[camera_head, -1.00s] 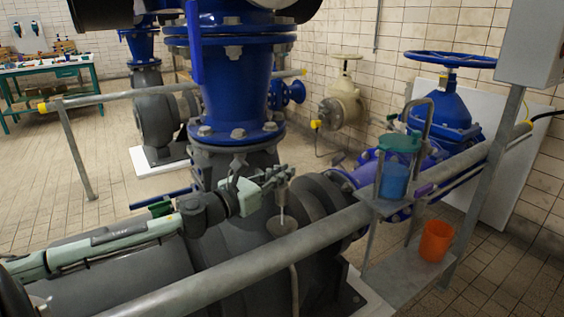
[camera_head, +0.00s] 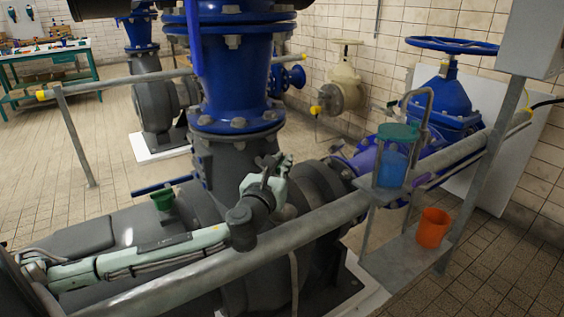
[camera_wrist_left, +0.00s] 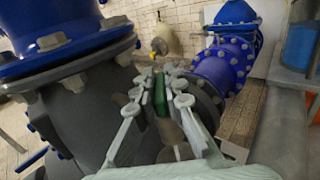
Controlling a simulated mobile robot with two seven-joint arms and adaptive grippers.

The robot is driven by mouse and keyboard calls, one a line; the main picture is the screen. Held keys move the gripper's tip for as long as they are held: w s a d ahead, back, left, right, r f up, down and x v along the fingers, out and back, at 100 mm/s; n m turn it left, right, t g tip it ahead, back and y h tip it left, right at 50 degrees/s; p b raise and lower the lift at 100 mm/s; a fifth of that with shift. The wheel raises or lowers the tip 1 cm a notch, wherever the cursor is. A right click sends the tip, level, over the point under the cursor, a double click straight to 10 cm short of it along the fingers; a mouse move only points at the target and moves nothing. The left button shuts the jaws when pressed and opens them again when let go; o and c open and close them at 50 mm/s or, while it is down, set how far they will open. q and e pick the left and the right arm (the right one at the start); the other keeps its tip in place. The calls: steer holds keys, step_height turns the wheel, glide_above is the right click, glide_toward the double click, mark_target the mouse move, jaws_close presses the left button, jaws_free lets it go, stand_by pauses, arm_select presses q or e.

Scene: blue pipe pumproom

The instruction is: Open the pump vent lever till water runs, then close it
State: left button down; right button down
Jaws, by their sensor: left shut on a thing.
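In the left wrist view my left gripper (camera_wrist_left: 161,88) is closed around a narrow green piece (camera_wrist_left: 161,95), which looks like the handle of the pump vent lever. In the head view the same gripper (camera_head: 273,165) is above the dark pump casing, beside the blue-flanged riser. My wrist hides the lever and most of the vent fitting there. A thin drain tube (camera_head: 294,275) runs down below the front rail. I see no running water, but the vent outlet is largely hidden. My right gripper is in neither view.
A grey rail (camera_head: 320,222) crosses in front of the pump, close to my left arm. To the right, a metal stand holds a blue container (camera_head: 393,168) with a green top and an orange cup (camera_head: 433,228).

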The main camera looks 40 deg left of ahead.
arm_select(q)
steer(key=c, duration=1.6)
jaws_free()
steer(key=v, duration=1.2)
